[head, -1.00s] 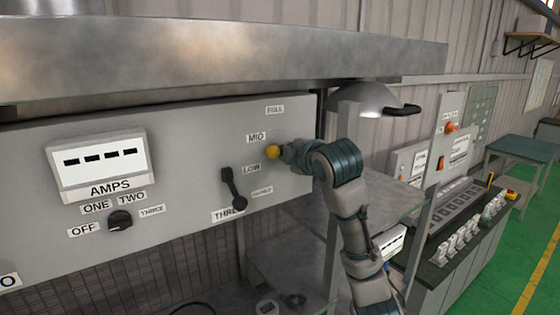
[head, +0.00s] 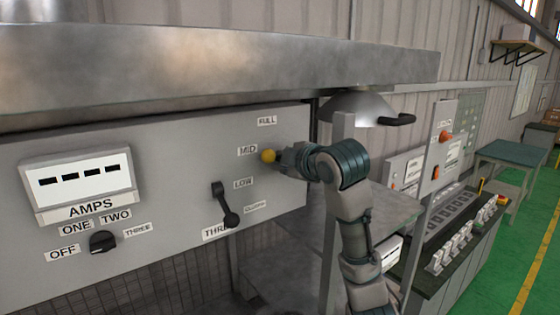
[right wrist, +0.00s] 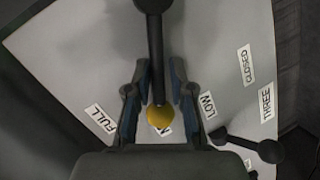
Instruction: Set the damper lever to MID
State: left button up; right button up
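The damper lever has a dark rod and a yellow ball end (head: 268,156). The ball is just right of the MID label (head: 248,150) on the grey panel, above LOW and below FULL. In the right wrist view, the rod runs down from a black hub to the yellow ball (right wrist: 160,116), which partly covers a label. My right gripper (head: 290,157) is at the ball; the wrist view shows its fingers (right wrist: 158,75) apart, on either side of the rod. I cannot tell whether one touches it. My left gripper is not in view.
A second black lever (head: 225,204) is left of and below the ball, near THREE. A black knob (head: 103,241) sits under the AMPS display (head: 78,182). A metal hood (head: 220,65) overhangs the panel. A lamp (head: 362,108) is to the right.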

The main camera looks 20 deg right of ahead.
jog(key=shift+o, duration=0.5)
jog(key=shift+d, duration=0.3)
jog(key=v, duration=1.2)
jog(key=shift+d, duration=0.2)
jog(key=shift+a+f, duration=0.1)
jog(key=shift+a, duration=0.05)
